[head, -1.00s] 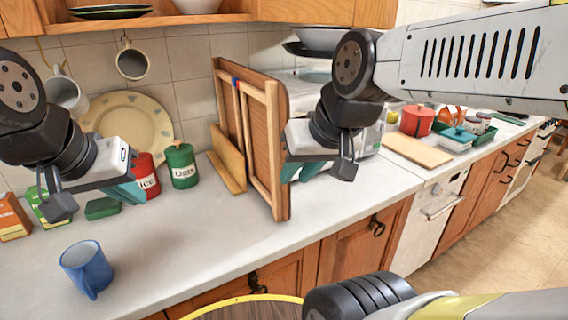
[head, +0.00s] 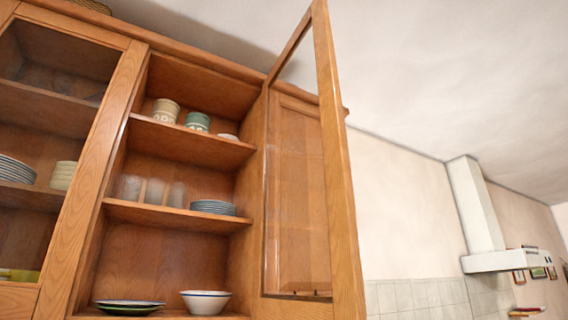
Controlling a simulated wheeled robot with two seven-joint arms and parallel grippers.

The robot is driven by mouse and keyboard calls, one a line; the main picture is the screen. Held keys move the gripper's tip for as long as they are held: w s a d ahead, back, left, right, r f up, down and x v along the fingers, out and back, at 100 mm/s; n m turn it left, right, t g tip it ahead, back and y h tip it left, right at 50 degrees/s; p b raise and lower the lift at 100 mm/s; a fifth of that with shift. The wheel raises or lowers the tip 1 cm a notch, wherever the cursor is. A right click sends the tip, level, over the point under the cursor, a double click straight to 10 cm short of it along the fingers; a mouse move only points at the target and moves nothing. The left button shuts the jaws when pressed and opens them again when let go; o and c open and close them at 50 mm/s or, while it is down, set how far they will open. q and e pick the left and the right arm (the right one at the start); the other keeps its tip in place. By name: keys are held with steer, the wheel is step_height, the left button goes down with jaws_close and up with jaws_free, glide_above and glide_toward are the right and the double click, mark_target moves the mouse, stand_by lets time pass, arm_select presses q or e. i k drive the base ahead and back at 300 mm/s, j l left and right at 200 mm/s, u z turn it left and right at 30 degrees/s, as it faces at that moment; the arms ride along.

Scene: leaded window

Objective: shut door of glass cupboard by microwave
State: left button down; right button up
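The glass cupboard door (head: 343,190) is a wooden frame with a clear pane. It stands open, swung out toward me at the right side of the open cupboard (head: 178,150). The cupboard's shelves hold cups, glasses, plates and a bowl. I cannot make out a handle on the door. No microwave shows in this view. Neither of my grippers is in the head view now.
A second glass-fronted cupboard section (head: 60,110) at the left is shut, with plates behind its pane. A white bowl (head: 205,301) sits on the bottom shelf. A white range hood (head: 500,260) is on the wall far right.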

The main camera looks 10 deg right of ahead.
mark_target(347, 301)
steer(key=k+u, duration=0.15)
steer(key=u, duration=0.2)
steer(key=k+u, duration=0.15)
steer(key=u, duration=0.15)
steer(key=k+j+u, duration=0.1)
steer(key=u, duration=0.25)
steer(key=l+u, duration=0.25)
steer(key=k+l+u, duration=0.25)
steer(key=l, duration=0.15)
steer(key=l+u, duration=0.3)
steer(key=k+l+u, duration=0.25)
steer(key=k+l, duration=0.25)
steer(key=l, duration=0.15)
steer(key=k+l, duration=0.2)
steer(key=l, duration=0.25)
steer(key=k+l, duration=0.25)
steer(key=l, duration=0.15)
steer(key=k+l, duration=0.25)
steer(key=l, duration=0.15)
steer(key=k+l, duration=0.25)
steer(key=l, duration=0.2)
steer(key=k+l, duration=0.2)
steer(key=l, duration=0.2)
